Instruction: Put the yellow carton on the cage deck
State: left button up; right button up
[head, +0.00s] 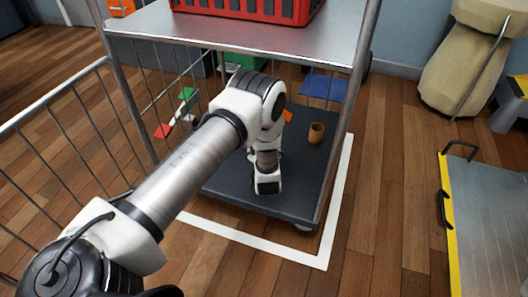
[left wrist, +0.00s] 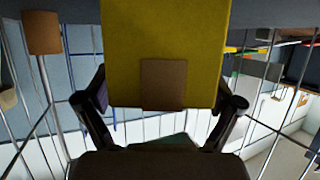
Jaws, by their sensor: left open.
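The yellow carton (left wrist: 205,45) fills the upper middle of the left wrist view, with a brown patch (left wrist: 162,84) on its near face. My left gripper (left wrist: 162,105) is open, with one finger at each side of the carton. In the left wrist view the carton meets a dark surface at the top, where the picture looks upside down. In the head view my left arm reaches into the cage trolley, low over its dark deck (head: 225,195), and hides the carton almost wholly. My right gripper is not in view.
A brown cup (head: 316,133) stands on the deck, right of my arm; it also shows in the left wrist view (left wrist: 42,33). A metal shelf (head: 250,36) above carries a red crate (head: 245,8). Wire mesh (head: 60,130) stands left. A yellow-edged platform (head: 490,220) is at right.

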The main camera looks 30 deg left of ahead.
pick_arm(q)
jog(key=shift+s+d+r, duration=0.1)
jog(key=shift+r, duration=0.2)
jog(key=p+v, duration=0.6)
jog(key=v, duration=0.5)
jog(key=s+d+f+m+g+h, duration=0.1)
jog(key=s+d+m+g+h, duration=0.1)
jog(key=s, duration=0.8)
jog(key=s+d+f+m+g+h, duration=0.1)
jog(key=s+g, duration=0.4)
jog(key=s, duration=0.5)
jog(key=s+d+f+m+g+h, duration=0.1)
jog(key=s+d+m+g+h, duration=0.2)
jog(key=s, duration=0.6)
jog(key=shift+s+d+m+g+h, duration=0.45)
jog(key=shift+d+h, duration=0.4)
jog(key=shift+h, duration=0.35)
